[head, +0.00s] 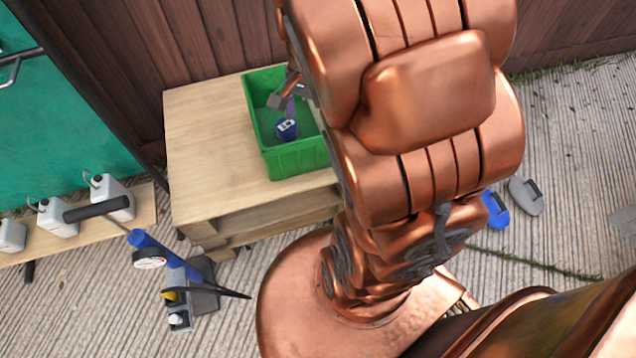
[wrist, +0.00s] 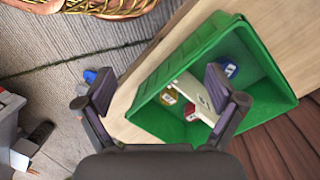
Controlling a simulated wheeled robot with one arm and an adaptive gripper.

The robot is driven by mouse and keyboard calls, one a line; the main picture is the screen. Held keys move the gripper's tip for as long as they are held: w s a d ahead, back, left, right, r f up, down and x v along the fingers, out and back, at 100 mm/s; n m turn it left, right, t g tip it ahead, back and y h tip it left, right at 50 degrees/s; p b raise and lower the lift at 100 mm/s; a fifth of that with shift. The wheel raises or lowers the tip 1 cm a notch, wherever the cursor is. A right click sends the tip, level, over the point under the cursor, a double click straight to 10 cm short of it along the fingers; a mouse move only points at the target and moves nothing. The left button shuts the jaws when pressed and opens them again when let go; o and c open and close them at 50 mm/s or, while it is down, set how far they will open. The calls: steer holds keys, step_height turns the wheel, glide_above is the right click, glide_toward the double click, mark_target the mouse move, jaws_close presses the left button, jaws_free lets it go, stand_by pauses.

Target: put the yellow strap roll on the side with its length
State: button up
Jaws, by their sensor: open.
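The green crate (head: 298,160) stands on a wooden table. It also shows in the wrist view (wrist: 158,84). In the wrist view a small yellow roll (wrist: 177,96) with a white label lies inside it, partly covered by a pale panel (wrist: 190,84). A red roll (wrist: 191,113) lies close to the yellow one, and a blue roll (wrist: 229,68) lies on the panel's other side. The blue roll also shows in the head view (head: 287,128). My gripper (head: 287,94) is open and empty above the crate; its fingers (wrist: 161,90) stand wide apart in the wrist view. Any length marks are unreadable.
The tabletop (head: 205,140) left of the crate is bare. A wooden fence (head: 200,40) stands behind it. A pump with a gauge (head: 150,258) stands at the front left, near white jugs (head: 58,218) on a plank. Blue and grey flat objects (head: 495,210) lie on the decking.

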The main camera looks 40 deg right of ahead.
steer(key=s+a+r+n, duration=0.1)
steer(key=s+a+n, duration=0.3)
steer(key=s+n, duration=0.2)
steer(key=s+a+r+n+g, duration=0.1)
steer(key=s+a+r+n, duration=0.1)
steer(key=s+a+n, duration=0.3)
steer(key=s+n, duration=0.2)
steer(key=s, duration=0.1)
steer(key=shift+s+a+r+h, duration=0.2)
steer(key=shift+s+a+h, duration=0.05)
steer(key=shift+s+h, duration=0.1)
steer(key=s+p+v, duration=0.2)
steer(key=p+v, duration=0.7)
steer(key=v, duration=0.1)
steer(key=s+r+p+v, duration=0.1)
steer(key=s+p+v, duration=0.1)
steer(key=p+v, duration=0.8)
steer(key=shift+s+t, duration=0.35)
steer(key=shift+t, duration=0.05)
steer(key=shift+d+r, duration=0.1)
